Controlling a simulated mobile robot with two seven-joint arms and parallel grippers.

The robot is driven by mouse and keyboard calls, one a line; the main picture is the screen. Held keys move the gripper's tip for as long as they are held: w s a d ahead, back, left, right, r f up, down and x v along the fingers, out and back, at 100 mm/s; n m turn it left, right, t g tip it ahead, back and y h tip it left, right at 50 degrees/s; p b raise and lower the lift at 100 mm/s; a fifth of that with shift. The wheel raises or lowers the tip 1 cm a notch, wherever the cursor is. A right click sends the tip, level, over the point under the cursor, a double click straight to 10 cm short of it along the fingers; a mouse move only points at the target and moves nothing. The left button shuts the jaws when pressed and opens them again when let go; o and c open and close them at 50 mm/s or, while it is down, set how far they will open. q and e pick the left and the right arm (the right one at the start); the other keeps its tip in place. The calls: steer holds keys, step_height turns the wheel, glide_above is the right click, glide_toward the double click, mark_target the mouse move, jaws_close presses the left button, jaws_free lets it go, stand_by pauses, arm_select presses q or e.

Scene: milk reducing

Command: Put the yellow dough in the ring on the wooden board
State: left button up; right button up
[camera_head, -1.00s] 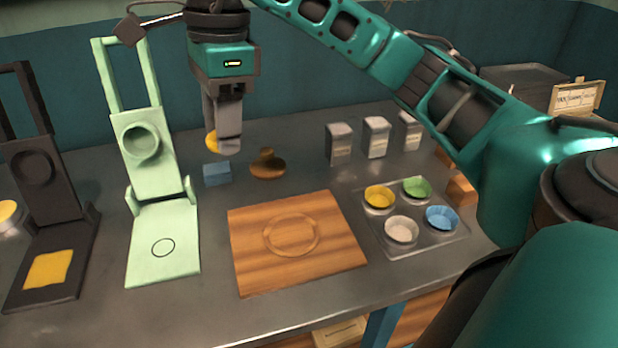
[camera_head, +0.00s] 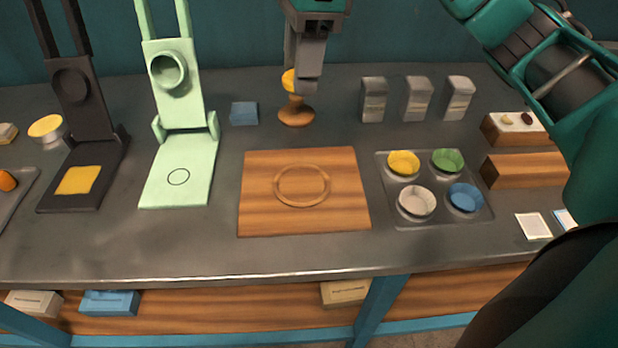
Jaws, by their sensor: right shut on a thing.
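The yellow dough (camera_head: 289,82) is a small yellow lump, partly hidden behind the fingers of my right gripper (camera_head: 305,84). The gripper is shut on it, in the air at the far side of the table, in front of the wooden stamp-like piece in the picture. The wooden board (camera_head: 345,217) lies flat at the middle of the table, nearer than the gripper. A round ring (camera_head: 302,205) lies on the board, and nothing is inside it. My left gripper is not in view.
A wooden stamp-like piece (camera_head: 296,115) and a blue block (camera_head: 243,113) stand behind the board. A green press (camera_head: 178,192) and a black press (camera_head: 90,136) stand left. A tray (camera_head: 430,221) with coloured cups is right. The table's front strip is clear.

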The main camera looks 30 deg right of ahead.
mark_target(301, 185)
step_height(301, 185, down, 19)
steer(key=b, duration=0.3)
steer(key=shift+f, duration=0.2)
steer(key=shift+f, duration=0.15)
steer(key=o, duration=1.1)
steer(key=r, duration=0.4)
steer(key=d+r, duration=0.1)
steer(key=r, duration=0.3)
steer(key=r+p, duration=0.1)
steer(key=r, duration=0.3)
steer(key=shift+s+d+r, duration=0.15)
